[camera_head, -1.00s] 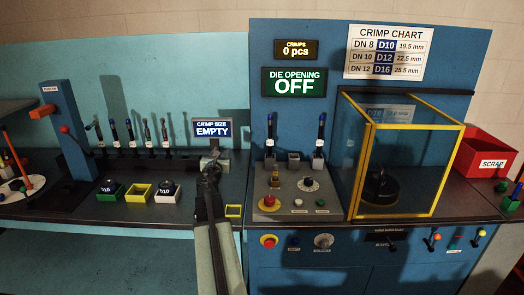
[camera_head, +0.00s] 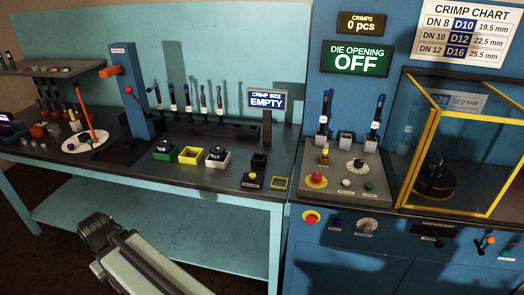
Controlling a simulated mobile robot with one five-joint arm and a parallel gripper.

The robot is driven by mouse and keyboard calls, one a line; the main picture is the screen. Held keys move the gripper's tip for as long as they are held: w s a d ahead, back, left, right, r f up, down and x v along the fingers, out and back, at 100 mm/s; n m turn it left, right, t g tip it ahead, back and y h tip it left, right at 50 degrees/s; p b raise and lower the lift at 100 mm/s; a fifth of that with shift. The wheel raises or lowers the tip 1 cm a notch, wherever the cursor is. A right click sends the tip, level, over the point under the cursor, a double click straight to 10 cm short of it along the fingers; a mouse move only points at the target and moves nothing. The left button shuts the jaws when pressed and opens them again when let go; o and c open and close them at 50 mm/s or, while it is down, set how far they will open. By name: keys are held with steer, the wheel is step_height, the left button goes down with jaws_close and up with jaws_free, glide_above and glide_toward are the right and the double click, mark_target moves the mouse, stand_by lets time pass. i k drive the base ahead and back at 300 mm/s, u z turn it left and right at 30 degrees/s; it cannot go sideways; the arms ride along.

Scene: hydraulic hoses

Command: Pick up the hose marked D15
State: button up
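Several short upright hoses stand in a dark rack (camera_head: 215,127) on the teal bench, among them a blue-tipped one (camera_head: 158,96), a second (camera_head: 172,97) and a red-tipped one (camera_head: 204,99). Two more dark, blue-topped hoses (camera_head: 323,113) (camera_head: 376,118) stand on the grey control panel. Their small labels are too small to read, so I cannot tell which one is D15. My gripper (camera_head: 92,232) is at the lower left, in front of the bench and well apart from the hoses. Its fingertips cannot be made out.
Green, yellow and white bins (camera_head: 191,155) stand before the rack, two holding black dies. A blue post (camera_head: 131,90) and a white disc (camera_head: 86,141) with an orange rod stand left. A CRIMP SIZE EMPTY sign (camera_head: 266,99) and yellow-framed guard (camera_head: 421,145) stand right. Floor before the bench is clear.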

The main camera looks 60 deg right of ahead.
mark_target(374, 126)
steer(key=z, duration=2.7)
